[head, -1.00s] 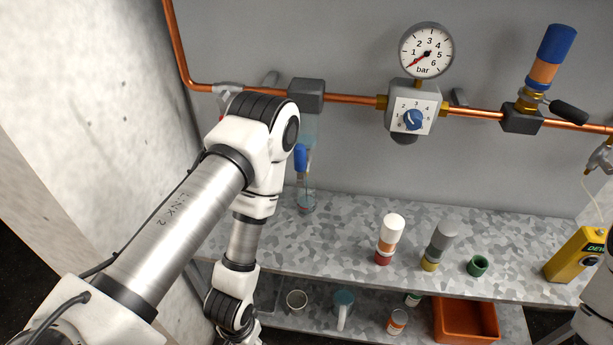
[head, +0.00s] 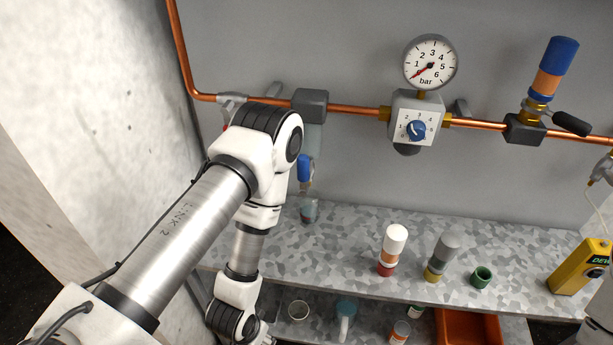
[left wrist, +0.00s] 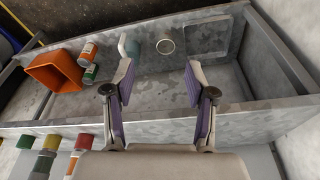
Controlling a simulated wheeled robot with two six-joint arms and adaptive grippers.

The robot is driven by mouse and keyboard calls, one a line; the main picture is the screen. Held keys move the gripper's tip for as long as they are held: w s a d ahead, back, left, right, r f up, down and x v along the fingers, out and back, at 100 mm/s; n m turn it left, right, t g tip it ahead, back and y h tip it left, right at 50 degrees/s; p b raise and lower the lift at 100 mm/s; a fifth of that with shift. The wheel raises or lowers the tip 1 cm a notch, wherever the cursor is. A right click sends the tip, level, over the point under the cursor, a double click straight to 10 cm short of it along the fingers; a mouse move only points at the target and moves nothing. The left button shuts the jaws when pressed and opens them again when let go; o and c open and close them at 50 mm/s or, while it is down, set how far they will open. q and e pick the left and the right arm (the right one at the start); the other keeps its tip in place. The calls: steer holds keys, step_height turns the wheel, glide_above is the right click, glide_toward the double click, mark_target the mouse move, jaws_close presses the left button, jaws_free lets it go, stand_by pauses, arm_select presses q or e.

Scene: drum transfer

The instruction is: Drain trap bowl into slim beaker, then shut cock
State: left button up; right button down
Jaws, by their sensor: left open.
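The trap's grey head (head: 311,105) sits on the copper pipe. Its clear bowl (head: 313,140) hangs below, partly behind my left arm. A blue handle (head: 304,167), apparently the cock, hangs upright under it. A small clear vessel (head: 309,210) with a reddish mark stands on the upper shelf below the handle; I cannot tell whether it is the slim beaker. My left gripper (left wrist: 158,72) is open and empty in the left wrist view, facing the lower shelf. A blue mug (left wrist: 131,46) and a pale cup (left wrist: 166,46) stand beyond its fingers. My right gripper is out of view.
An orange bin (left wrist: 55,71) and two small cans sit on the lower shelf. A concrete wall closes the left side.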

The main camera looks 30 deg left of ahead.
arm_select(q)
steer(key=w+r+t, duration=0.6)
steer(key=w+t, duration=0.1)
steer(key=w, duration=0.5)
steer(key=t+y+b, duration=0.2)
steer(key=t, duration=0.7)
glide_toward(301, 170)
steer(key=w, duration=0.4)
steer(key=shift+n, duration=0.4)
steer(key=w+p, duration=0.1)
steer(key=w, duration=0.1)
steer(key=w+a, duration=0.1)
steer(key=w, duration=0.1)
steer(key=w+p, duration=0.1)
steer(key=w, duration=0.2)
steer(key=shift+a+r+p, duration=0.15)
steer(key=shift+r+p, duration=0.2)
steer(key=shift+w, duration=0.25)
steer(key=shift+f, duration=0.1)
jaws_close()
